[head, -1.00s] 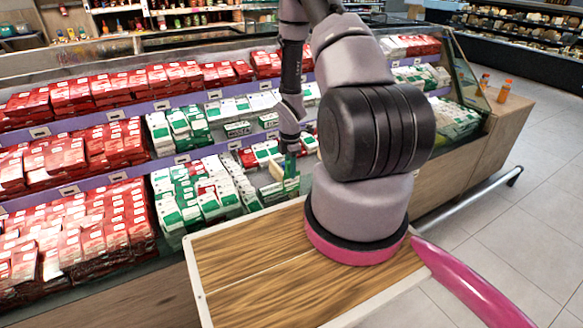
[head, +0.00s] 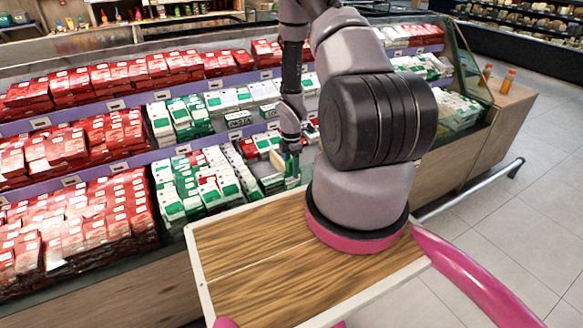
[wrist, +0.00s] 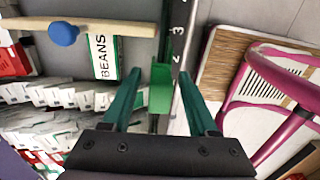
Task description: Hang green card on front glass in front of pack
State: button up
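The green card (wrist: 160,90) is in the middle of the wrist view, upright at the front glass edge (wrist: 176,75). It looks to be over the glass, but I cannot tell how firmly it sits. My gripper (wrist: 159,76) is open, with one teal finger on each side of the card and visible gaps between. A white and green pack marked BEANS (wrist: 112,58) lies just behind the glass, left of the card. In the head view my gripper (head: 292,165) is low at the case front; the card cannot be made out clearly there.
A wooden bar with a blue knob (wrist: 63,34) lies by the BEANS pack. Red packs (head: 95,215) and green-white packs (head: 190,190) fill the stepped shelves. My wooden tray top (head: 260,260) is close to the case front. Open floor (head: 500,230) lies right.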

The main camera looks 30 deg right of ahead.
jog(key=shift+r, duration=0.1)
notch_tip(320, 180, up, 11)
jog(key=shift+w+r, duration=0.1)
jog(key=s+a+r+m+t, duration=0.15)
jog(key=r+m, duration=0.45)
jog(key=r, duration=0.8)
jog(key=s+a+r+m+t, duration=0.1)
jog(key=a+r+m+t, duration=0.3)
jog(key=r, duration=1)
jog(key=s+a+r+m+t+y, duration=0.1)
jog(key=s+a+r+m, duration=0.3)
jog(key=s+r+m, duration=0.2)
jog(key=s+a+r+m+y, duration=0.1)
jog(key=s+a+r+m, duration=0.3)
jog(key=s+r, duration=0.7)
jog(key=m, duration=0.2)
jog(key=shift+s+m+t, duration=0.2)
jog(key=shift+m+t, duration=0.1)
jog(key=shift+t, duration=0.05)
jog(key=shift+d, duration=0.1)
